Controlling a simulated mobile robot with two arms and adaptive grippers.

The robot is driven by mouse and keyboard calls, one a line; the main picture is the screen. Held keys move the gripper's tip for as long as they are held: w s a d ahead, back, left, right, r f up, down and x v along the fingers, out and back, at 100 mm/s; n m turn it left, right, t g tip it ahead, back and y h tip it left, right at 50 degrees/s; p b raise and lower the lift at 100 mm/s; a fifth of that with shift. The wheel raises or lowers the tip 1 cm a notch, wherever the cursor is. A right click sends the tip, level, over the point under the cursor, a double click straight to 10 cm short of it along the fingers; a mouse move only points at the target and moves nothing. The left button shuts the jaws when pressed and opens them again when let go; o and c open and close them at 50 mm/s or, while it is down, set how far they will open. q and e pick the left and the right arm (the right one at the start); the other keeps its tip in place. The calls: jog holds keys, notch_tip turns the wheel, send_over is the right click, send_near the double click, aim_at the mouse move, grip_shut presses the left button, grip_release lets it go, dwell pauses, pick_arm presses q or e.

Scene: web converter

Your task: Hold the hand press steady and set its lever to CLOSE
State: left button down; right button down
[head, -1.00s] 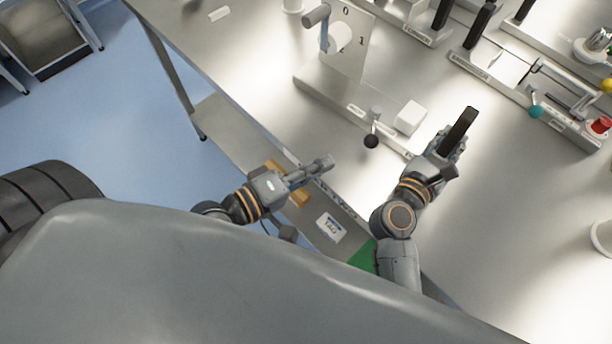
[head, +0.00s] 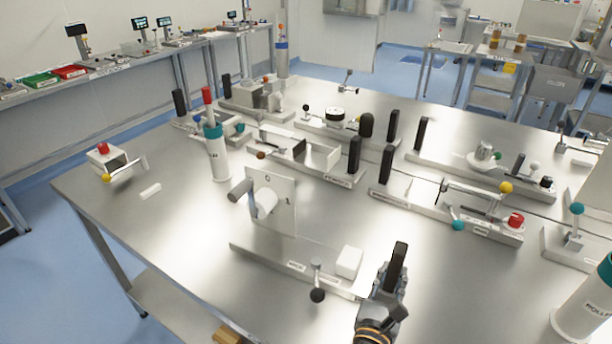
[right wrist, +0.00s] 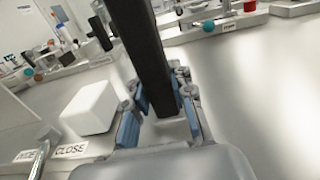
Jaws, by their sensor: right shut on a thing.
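The hand press appears to be the fixture with a long metal base (head: 270,247) and an upright plate (head: 284,215) marked 0 and 1. Its small lever (head: 317,272) has a black ball end (head: 317,295) and leans off the base's front edge. In the right wrist view the lever's metal stem (right wrist: 40,155) stands between two labels, with CLOSE (right wrist: 70,149) on its right. My right gripper (head: 393,277) is shut around the upright black handle (head: 399,262) at the base's right end; it also shows in the wrist view (right wrist: 160,110). My left gripper is out of view.
A white block (head: 349,262) sits on the base between lever and right gripper. Other fixtures with black handles stand behind, including one with a yellow ball (head: 505,188). A teal-topped white cylinder (head: 217,155) stands left. The table (head: 180,225) is bare at front left.

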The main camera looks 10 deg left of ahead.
jog(key=shift+f, duration=0.25)
jog(key=c, duration=1.3)
grip_release()
jog(key=shift+o, duration=1.2)
jog(key=shift+r, duration=0.1)
jog(key=shift+r, duration=0.1)
jog(key=v, duration=1.2)
